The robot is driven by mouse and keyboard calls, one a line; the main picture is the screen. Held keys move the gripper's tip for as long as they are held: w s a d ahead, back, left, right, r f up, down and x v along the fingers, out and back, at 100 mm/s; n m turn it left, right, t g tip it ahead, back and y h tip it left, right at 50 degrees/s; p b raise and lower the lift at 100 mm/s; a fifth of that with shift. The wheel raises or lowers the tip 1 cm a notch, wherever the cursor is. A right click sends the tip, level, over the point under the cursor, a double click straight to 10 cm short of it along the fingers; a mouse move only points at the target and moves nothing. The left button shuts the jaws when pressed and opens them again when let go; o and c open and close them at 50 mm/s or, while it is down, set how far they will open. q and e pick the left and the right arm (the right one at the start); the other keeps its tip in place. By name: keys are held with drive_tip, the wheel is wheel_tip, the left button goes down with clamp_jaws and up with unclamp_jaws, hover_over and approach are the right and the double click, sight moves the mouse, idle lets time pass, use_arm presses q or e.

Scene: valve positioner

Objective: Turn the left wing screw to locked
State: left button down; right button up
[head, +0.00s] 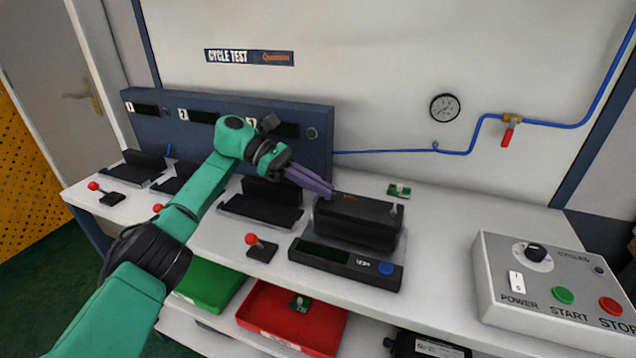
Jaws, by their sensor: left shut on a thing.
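The black valve positioner (355,226) sits in a fixture on the white bench, with a dark display and a blue button (386,268) on the unit in front of it. My left gripper (331,191) reaches in from the left, its purple fingers shut at the left end of the positioner's top. They are closed on the left wing screw, which the fingertips mostly hide, so its angle cannot be told. A small light-coloured right wing screw (395,209) shows at the other end of the top. My right gripper is not in view.
A grey control box (540,290) with power, start and stop controls stands at the right. A red-knobbed lever (259,246) stands left of the positioner. A small green board (399,190) lies behind it. Green (213,287) and red (290,318) trays sit below.

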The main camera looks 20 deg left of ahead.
use_arm(q)
drive_tip(key=shift+s+f, duration=0.1)
drive_tip(key=shift+f, duration=0.25)
drive_tip(key=c, duration=1.1)
unclamp_jaws()
drive_tip(key=shift+d, duration=0.1)
drive_tip(key=shift+o, duration=0.5)
drive_tip(key=shift+r, duration=0.1)
drive_tip(key=shift+r, duration=0.15)
